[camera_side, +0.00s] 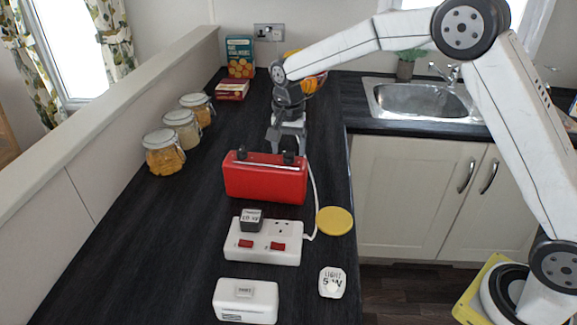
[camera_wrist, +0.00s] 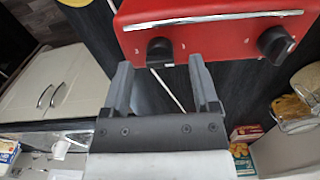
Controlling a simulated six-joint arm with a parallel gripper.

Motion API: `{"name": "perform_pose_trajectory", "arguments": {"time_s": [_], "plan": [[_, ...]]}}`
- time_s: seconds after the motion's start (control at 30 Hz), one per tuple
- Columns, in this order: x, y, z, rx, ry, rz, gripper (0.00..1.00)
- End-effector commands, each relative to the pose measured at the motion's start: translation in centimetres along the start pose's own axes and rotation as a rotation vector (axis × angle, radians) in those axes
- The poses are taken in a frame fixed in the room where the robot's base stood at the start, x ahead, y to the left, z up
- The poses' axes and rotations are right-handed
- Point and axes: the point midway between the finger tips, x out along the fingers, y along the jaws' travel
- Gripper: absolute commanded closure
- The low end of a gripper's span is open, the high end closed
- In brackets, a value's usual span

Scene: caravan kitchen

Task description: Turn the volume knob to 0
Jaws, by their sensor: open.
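A red box-shaped unit (camera_side: 265,183) stands on the dark worktop. Its knobbed face shows in the wrist view (camera_wrist: 215,30), with a silver strip along it. Two black knobs stick out of this face, one (camera_wrist: 160,52) near the middle of the wrist view and one (camera_wrist: 277,42) at its right. Small white marks flank the middle knob, too small to read surely. I cannot tell which knob is volume. My gripper (camera_wrist: 160,68) is open and empty. Its fingertips are either side of the middle knob and appear just short of it. In the side view my gripper (camera_side: 287,143) is behind the unit.
A white socket block (camera_side: 262,252) with a dark plug and red switches lies in front of the unit. A yellow disc (camera_side: 335,221) and white cable lie to the right. Glass jars (camera_side: 163,158) line the left wall. A sink (camera_side: 425,99) is at the back right.

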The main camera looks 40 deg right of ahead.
Motion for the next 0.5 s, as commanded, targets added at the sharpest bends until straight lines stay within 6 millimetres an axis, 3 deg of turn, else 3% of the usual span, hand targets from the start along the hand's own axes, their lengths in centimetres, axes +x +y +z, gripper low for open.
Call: {"name": "perform_pose_trajectory", "arguments": {"time_s": [0.2, 0.5], "plan": [[1.6, 0.0, 0.0, 0.0, 0.0, 0.001, 0.23], [1.8, 0.0, 0.0, 0.0, 0.0, 0.0, 0.23]]}}
